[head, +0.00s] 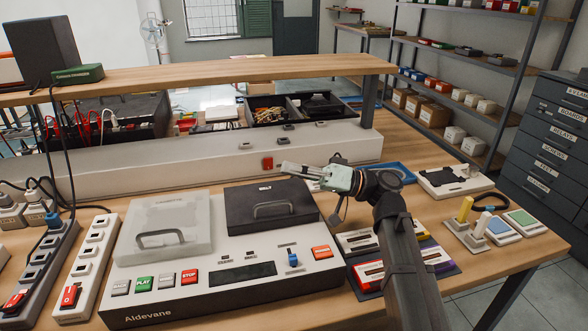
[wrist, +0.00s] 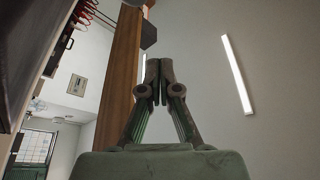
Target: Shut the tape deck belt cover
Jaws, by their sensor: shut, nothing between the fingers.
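The tape deck (head: 222,297), a pale grey machine marked Aldevane, lies on the wooden bench. I cannot tell how far this cover is raised. A translucent grey cover (head: 185,215) with a handle is to its left. My gripper (head: 286,167) is shut and empty, pointing left, above and behind the dark cover, apart from it. Its closed fingers also show in the wrist view (wrist: 157,72), with no cover in sight there.
Coloured keys, a dark display and a blue slider (head: 292,258) are on the deck's front. Small coloured boxes (head: 377,272) lie to its right, beneath my arm. A power strip (head: 88,265) lies to the left. A raised wooden shelf (head: 210,78) runs behind.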

